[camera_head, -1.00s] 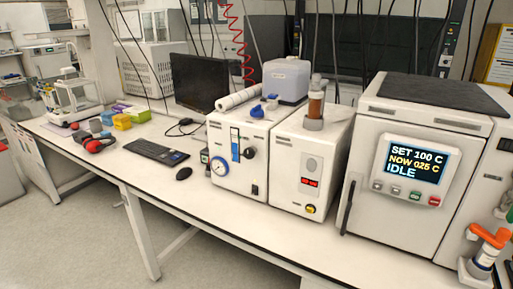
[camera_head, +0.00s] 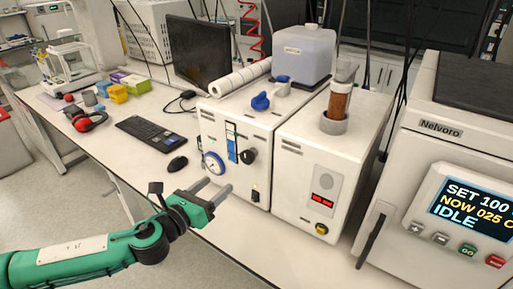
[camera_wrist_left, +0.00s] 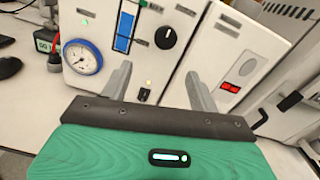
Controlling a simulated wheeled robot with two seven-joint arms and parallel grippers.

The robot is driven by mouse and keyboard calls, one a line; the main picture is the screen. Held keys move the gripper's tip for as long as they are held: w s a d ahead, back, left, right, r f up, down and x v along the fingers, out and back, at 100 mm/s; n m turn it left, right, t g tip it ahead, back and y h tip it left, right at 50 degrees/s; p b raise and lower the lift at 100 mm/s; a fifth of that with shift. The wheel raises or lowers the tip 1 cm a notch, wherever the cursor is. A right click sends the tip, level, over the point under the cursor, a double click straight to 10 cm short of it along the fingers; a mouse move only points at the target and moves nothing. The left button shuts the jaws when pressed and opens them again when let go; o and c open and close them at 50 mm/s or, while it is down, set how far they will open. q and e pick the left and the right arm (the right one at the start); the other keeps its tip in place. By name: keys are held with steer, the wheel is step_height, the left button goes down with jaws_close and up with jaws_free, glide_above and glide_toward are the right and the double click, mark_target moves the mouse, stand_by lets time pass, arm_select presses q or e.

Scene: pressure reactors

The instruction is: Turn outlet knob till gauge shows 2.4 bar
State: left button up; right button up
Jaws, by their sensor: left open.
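The outlet knob seems to be the round black knob (camera_head: 249,156) on the front of the white box unit (camera_head: 221,128); it also shows in the left wrist view (camera_wrist_left: 165,37). The round blue-rimmed gauge (camera_head: 213,163) sits to its lower left, and shows in the left wrist view (camera_wrist_left: 82,57) with a needle too small to read. My left gripper (camera_head: 220,189) is open and empty, in front of the unit and below the knob, apart from it. In the left wrist view its two fingers (camera_wrist_left: 158,84) point at the unit's lower front. My right gripper is not in view.
A second white unit (camera_head: 325,165) with a red display stands to the right. A big oven-like reactor with a screen (camera_head: 475,205) is farther right. A mouse (camera_head: 177,164) and keyboard (camera_head: 152,134) lie to the left. The bench strip before the units is clear.

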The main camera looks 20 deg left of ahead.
mark_target(245, 159)
arm_select(q)
steer(key=p+x, duration=0.1)
steer(key=x, duration=0.3)
steer(key=r+p+x, duration=0.1)
steer(key=x, duration=0.3)
steer(key=p+x, duration=0.2)
steer(key=x, duration=0.2)
steer(key=shift+w+d+r, duration=0.1)
steer(key=shift+d+r, duration=0.05)
steer(key=shift+d, duration=0.25)
steer(key=shift+w+d, duration=0.2)
steer(key=shift+w, duration=0.3)
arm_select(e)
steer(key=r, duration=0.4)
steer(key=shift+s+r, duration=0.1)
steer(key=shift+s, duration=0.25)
arm_select(q)
steer(key=c, duration=1)
steer(key=shift+o, duration=0.2)
